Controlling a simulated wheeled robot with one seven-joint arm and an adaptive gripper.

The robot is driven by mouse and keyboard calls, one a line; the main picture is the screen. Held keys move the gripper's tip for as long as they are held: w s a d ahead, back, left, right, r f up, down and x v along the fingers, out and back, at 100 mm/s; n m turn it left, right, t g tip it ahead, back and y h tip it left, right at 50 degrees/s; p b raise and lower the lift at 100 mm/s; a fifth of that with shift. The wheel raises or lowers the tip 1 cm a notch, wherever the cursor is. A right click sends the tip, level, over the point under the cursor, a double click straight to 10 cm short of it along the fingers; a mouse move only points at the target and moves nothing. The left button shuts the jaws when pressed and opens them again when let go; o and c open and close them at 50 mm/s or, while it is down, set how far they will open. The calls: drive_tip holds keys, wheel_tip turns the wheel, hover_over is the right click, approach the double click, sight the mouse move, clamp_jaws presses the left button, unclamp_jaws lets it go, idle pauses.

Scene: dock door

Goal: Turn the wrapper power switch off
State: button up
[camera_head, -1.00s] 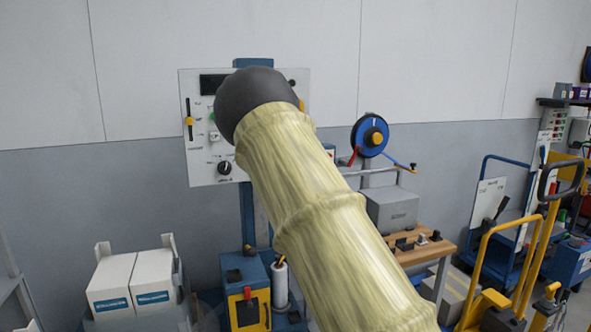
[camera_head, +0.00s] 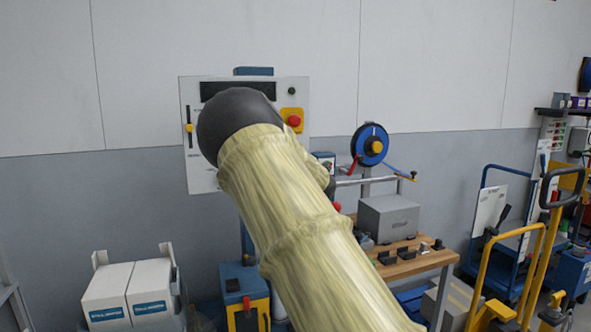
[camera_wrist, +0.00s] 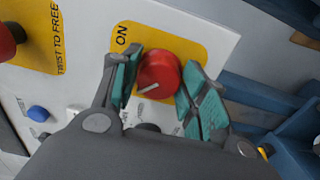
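The wrapper power switch is a red rotary knob (camera_wrist: 158,75) with a white mark, on a yellow plate (camera_wrist: 180,44) lettered ON. In the wrist view its mark points left and slightly down; the ON label is above left of it. My gripper (camera_wrist: 161,80) has its teal-padded fingers on either side of the knob, very close to it. I cannot tell whether both pads touch it. Part of the plate is hidden behind the fingers. In the head view my arm hides the knob and my gripper, in front of the wall panel (camera_head: 203,178).
A red mushroom button (camera_head: 293,121) on a yellow plate is at the panel's upper right; the wrist view shows it at left (camera_wrist: 8,40), lettered TWIST TO FREE. A blue button (camera_wrist: 38,113) is nearby.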

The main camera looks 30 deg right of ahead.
drive_tip(key=o, duration=0.3)
drive_tip(key=v, duration=1.2)
idle(0.4)
